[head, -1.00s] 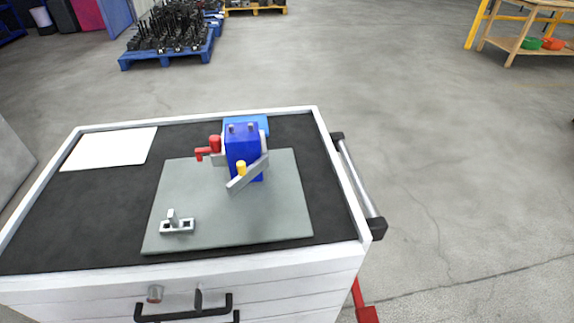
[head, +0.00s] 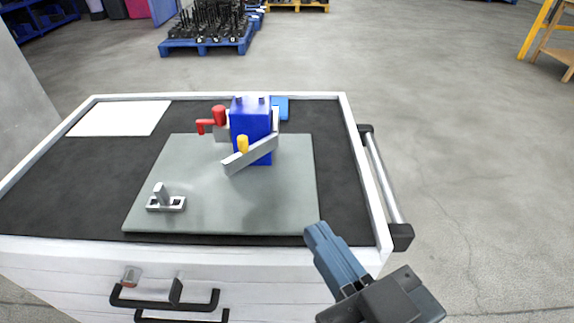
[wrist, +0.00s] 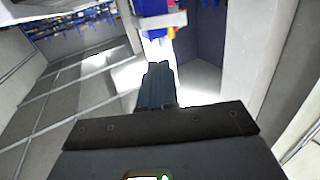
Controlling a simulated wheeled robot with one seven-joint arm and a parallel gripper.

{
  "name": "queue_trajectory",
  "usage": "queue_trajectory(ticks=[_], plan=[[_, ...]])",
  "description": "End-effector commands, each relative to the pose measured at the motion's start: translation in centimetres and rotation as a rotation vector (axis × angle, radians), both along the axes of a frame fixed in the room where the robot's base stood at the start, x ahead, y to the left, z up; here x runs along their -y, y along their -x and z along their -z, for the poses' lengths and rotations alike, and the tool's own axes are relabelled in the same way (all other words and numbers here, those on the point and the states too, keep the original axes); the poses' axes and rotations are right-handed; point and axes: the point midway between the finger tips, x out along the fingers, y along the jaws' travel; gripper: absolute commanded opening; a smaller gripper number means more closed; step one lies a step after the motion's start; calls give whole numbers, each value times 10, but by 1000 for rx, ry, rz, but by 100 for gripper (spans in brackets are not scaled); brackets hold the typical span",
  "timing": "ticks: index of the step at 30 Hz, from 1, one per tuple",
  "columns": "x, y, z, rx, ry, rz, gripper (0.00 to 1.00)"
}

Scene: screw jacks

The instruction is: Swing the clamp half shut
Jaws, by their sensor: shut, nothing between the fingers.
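A blue block-shaped device (head: 251,118) stands upright on a grey-green plate (head: 225,210) on the cart top. A grey flat bar (head: 258,151) with a yellow knob (head: 243,145) slants across its front, the right end higher. A red crank handle (head: 217,117) is on its left side. I cannot tell for sure which part is the clamp. My gripper (head: 314,232) is shut and empty, near the plate's front right corner, apart from the device. In the wrist view, the closed fingers (wrist: 161,72) point toward the blue device (wrist: 153,7) at the top, which is partly cut off.
A small metal bracket (head: 166,201) sits on the plate's front left. A white sheet (head: 120,118) lies at the back left. A blue flat piece (head: 281,107) is behind the device. The cart's raised white rim and side rail (head: 384,181) border the right. Dark mat left of the plate is clear.

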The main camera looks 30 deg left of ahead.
Motion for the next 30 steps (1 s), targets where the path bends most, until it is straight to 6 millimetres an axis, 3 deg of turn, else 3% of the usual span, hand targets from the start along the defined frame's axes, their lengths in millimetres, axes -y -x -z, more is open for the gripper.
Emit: queue_trajectory(ticks=[10, 24, 30], plan=[[-32, -4, -11, 30, -2, -66, 0], [-110, -47, -12, 31, -1, -63, 0], [-131, -60, -11, 30, -2, -62, 0]])
